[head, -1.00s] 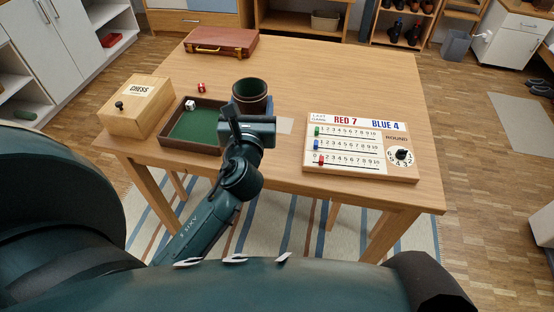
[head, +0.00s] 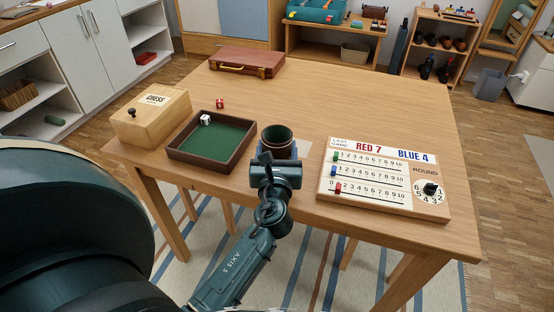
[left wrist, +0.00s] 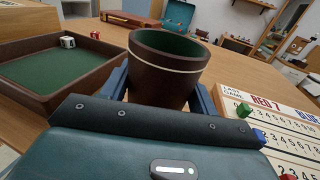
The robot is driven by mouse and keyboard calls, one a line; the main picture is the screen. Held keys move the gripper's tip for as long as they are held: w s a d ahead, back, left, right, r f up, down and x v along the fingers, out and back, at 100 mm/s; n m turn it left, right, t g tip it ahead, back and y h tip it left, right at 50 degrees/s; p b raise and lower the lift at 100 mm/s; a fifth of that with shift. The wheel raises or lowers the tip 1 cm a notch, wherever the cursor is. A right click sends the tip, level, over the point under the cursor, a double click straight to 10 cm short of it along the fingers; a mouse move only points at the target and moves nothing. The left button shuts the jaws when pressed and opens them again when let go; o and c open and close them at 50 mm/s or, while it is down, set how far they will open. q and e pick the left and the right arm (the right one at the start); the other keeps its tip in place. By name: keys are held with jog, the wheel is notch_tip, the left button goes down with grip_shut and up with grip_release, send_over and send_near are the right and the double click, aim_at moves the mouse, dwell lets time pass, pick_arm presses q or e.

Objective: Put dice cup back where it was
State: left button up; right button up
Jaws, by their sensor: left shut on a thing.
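The dice cup (head: 277,136) is dark brown with a pale band and a green inside. It is upright, mouth up, just right of the green-lined dice tray (head: 178,154). My left gripper (head: 278,152) is shut on the cup, with one blue finger on each side. The left wrist view shows the cup (left wrist: 165,75) between the fingers (left wrist: 160,95); its base is hidden by the gripper body. I cannot tell whether it touches the table. A pale patch (head: 304,149) shows on the table beside the cup's right side. My right gripper is not in view.
The scoreboard (head: 383,182) lies to the right of the cup. A white die (head: 205,119) is in the tray and a red die (head: 220,103) lies behind it. The chess box (head: 150,118) and brown case (head: 246,64) stand left and back. The table's middle is clear.

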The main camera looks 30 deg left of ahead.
pick_arm(q)
notch_tip(320, 180, down, 2)
jog(key=shift+f+b, duration=0.1)
jog(key=shift+b, duration=0.2)
jog(key=shift+f, duration=0.2)
jog(key=o, duration=1)
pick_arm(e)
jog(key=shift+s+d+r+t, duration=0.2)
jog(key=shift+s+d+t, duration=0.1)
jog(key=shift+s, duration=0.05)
